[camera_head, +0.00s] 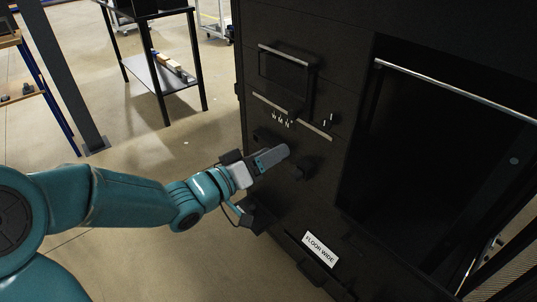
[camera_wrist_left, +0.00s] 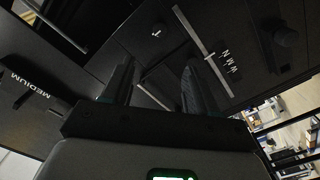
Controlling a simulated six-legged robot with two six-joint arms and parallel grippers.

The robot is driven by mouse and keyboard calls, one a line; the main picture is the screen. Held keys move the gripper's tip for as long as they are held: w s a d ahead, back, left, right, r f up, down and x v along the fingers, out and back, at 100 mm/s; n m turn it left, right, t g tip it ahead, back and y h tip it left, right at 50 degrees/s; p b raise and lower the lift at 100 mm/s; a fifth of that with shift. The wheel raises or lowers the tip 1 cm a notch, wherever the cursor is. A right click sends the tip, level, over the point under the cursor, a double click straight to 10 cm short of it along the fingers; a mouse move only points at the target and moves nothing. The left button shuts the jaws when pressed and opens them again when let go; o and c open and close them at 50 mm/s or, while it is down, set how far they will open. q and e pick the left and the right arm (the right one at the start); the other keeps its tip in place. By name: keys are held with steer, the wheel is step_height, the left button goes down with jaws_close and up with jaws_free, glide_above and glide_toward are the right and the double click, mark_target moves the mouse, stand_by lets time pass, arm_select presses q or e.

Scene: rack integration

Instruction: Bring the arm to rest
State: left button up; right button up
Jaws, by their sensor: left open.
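My left arm (camera_head: 130,197), teal with grey wrist parts, comes in from the left in the head view. My left gripper (camera_head: 280,156) is in front of the black rack's (camera_head: 345,150) face, near its dark knobs. In the left wrist view the two dark fingers of the left gripper (camera_wrist_left: 158,88) stand apart with nothing seen between them. I cannot tell from the pictures whether the fingertips touch the rack. My right gripper is not in view.
The rack has a handle (camera_head: 283,55), a metal bar (camera_head: 455,90) and a "FLOOR WIDE" label (camera_head: 320,249). In the wrist view a "MEDIUM" label (camera_wrist_left: 30,87) shows. A shelf table (camera_head: 165,75) and a grey post (camera_head: 66,75) stand behind. Floor (camera_head: 150,260) left of the rack is clear.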

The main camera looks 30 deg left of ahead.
arm_select(q)
steer(key=s+d+f+n+g, duration=0.15)
steer(key=d+f+g, duration=0.3)
steer(key=f, duration=0.95)
steer(key=s+d+f+n+g, duration=0.1)
steer(key=s+d+f+g, duration=0.15)
steer(key=d+f, duration=0.75)
steer(key=s+a+f+m+g+y, duration=0.2)
steer(key=s+f+m+g, duration=0.2)
steer(key=s+f+g, duration=1)
step_height(320, 180, up, 13)
steer(key=s+t+p, duration=0.2)
steer(key=t+p, duration=0.2)
steer(key=p, duration=1.3)
steer(key=shift+s+d, duration=0.15)
steer(key=shift+s, duration=0.2)
